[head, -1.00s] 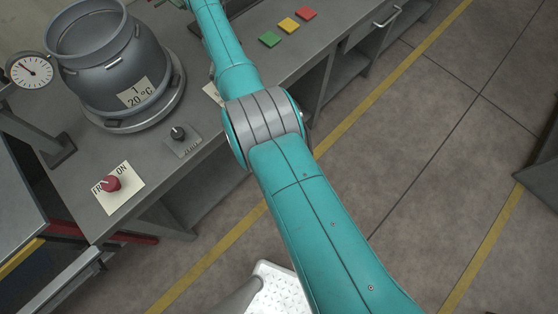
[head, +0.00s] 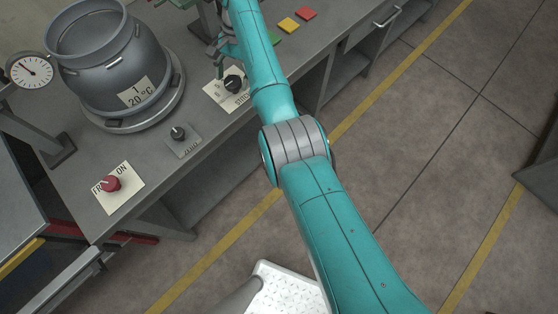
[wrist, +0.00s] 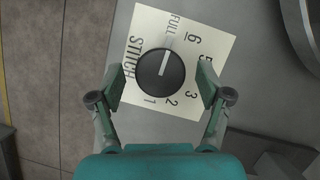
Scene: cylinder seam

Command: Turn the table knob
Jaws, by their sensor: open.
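A round black knob (wrist: 160,78) with a white pointer line sits on a white plate (wrist: 192,42) marked STITCH, with FULL and numbers around the knob. The pointer is toward the top, near FULL. The knob also shows in the head view (head: 234,82) on the table, right of the pot. My gripper (wrist: 161,92) is open, with one finger on each side of the knob in the wrist view and gaps between. In the head view it is partly hidden by my arm, just behind the knob. I cannot tell its height above the plate.
A large grey pot (head: 105,65) and a dial gauge (head: 32,71) stand at the left. A smaller black knob (head: 179,132) and a red knob (head: 110,183) are nearer on the table. Coloured squares (head: 289,25) lie at the back.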

